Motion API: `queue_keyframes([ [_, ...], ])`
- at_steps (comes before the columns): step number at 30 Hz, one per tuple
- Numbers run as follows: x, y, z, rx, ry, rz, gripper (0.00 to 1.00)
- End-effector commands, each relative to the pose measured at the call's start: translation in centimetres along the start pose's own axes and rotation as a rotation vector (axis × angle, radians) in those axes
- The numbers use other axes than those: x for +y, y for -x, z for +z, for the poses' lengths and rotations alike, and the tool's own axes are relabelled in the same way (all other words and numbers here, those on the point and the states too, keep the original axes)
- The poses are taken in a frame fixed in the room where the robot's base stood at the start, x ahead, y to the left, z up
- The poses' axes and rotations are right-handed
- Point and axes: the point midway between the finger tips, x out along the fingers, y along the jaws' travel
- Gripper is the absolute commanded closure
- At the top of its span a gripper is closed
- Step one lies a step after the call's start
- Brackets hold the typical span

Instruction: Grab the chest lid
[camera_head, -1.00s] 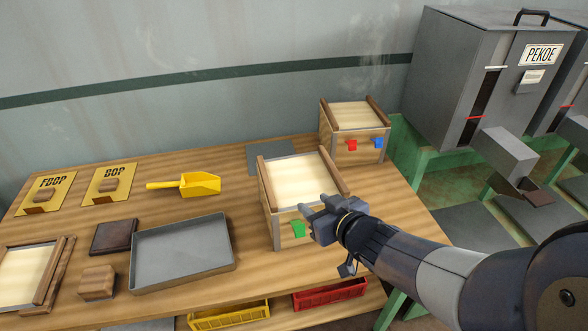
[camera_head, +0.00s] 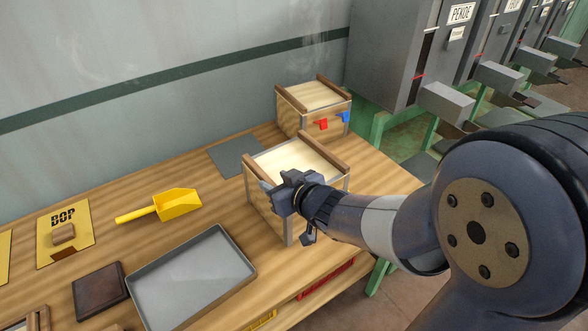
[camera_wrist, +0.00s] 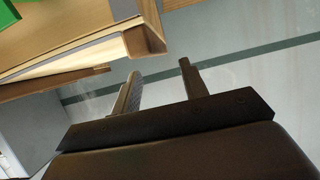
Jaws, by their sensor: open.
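The near wooden chest (camera_head: 262,205) stands on the bench, with a cream lid (camera_head: 290,158) between brown battens on top. My gripper (camera_head: 273,188) is open and empty in front of the chest's upper front edge, covering part of the lid and the front face. I cannot tell whether it touches the chest. In the wrist view, my gripper (camera_wrist: 158,78) has its two fingers apart with nothing between them. Wooden chest parts (camera_wrist: 70,28) and a green patch (camera_wrist: 25,10) lie at upper left there, beside the fingers.
A second lidded chest (camera_head: 313,122) with red and blue tags stands behind. A grey tray (camera_head: 190,275), yellow scoop (camera_head: 178,204), dark block (camera_head: 100,290) and BOP card (camera_head: 66,235) lie to the left. Grey machines (camera_head: 395,55) stand at right. A grey mat (camera_head: 236,157) is bare.

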Motion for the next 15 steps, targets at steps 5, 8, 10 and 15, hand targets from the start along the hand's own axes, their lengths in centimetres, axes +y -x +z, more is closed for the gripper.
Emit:
queue_keyframes([
  [5,0.0,-1.1,0.1,-0.001,0.000,0.000,0.58],
  [8,0.0,-1.9,0.2,-0.002,0.000,-0.001,0.58],
  [10,0.1,-2.9,0.2,-0.002,0.000,-0.001,0.58],
  [15,0.1,-5.0,0.2,-0.002,0.000,-0.001,0.58],
])
